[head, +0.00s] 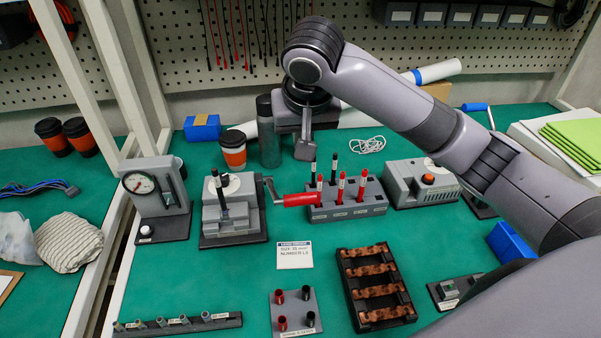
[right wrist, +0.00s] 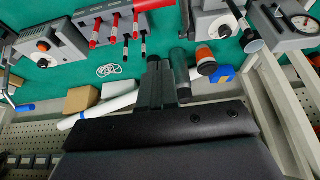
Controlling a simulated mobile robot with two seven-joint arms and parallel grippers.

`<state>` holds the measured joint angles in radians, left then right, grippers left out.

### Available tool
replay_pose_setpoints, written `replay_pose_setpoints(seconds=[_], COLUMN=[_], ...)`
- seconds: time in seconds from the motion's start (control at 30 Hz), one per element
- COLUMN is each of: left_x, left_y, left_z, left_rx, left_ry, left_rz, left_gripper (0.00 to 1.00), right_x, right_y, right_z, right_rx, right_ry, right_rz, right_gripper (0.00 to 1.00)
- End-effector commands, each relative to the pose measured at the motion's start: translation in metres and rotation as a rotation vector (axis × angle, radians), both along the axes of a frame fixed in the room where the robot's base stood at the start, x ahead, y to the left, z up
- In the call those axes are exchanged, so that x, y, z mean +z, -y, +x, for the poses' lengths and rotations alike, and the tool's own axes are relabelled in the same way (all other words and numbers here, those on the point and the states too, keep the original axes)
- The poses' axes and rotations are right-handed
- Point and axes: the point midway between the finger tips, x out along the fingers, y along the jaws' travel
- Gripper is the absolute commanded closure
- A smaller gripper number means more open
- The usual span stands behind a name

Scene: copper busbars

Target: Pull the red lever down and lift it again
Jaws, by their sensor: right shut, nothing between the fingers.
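The red lever handle (head: 303,199) sticks out sideways to the right from a dark arm on the grey press-like device (head: 230,208). In the right wrist view the red handle (right wrist: 152,4) is cut by the top edge. My right gripper (head: 304,152) is shut and empty. It points down behind the pen block, apart from the lever, and its fingers show in the wrist view (right wrist: 164,70). My left gripper is in neither view.
A dark bottle (head: 269,130) and an orange-black cup (head: 233,150) stand left of my right gripper. Red and black pens stand upright in the block. A gauge device (head: 155,195) is at left; a tray of copper busbars (head: 375,288) lies in front. The green mat before the lever has a label card (head: 294,255).

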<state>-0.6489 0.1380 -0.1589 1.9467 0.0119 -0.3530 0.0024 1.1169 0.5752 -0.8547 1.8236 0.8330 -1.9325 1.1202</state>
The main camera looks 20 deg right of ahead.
Motion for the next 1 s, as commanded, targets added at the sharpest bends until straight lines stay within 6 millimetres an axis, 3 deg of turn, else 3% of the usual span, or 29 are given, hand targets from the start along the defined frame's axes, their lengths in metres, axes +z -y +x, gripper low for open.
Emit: replay_pose_setpoints(seconds=[0.3,0.5,0.7,1.0], left_x=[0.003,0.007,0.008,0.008], left_y=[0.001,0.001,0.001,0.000], left_z=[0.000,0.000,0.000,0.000], left_rx=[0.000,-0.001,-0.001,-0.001], left_ry=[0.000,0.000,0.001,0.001], left_rz=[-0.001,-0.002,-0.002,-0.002], left_gripper=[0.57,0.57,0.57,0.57], right_x=[-0.064,-0.090,-0.101,-0.101], right_y=[0.009,0.006,0.005,0.005], right_z=[0.027,0.018,0.014,0.014], right_rx=[-0.003,-0.002,-0.001,-0.002], right_ry=[-0.006,-0.002,-0.002,-0.001], right_rz=[-0.001,0.000,0.002,0.003], right_gripper=[1.00,1.00,1.00,1.00])
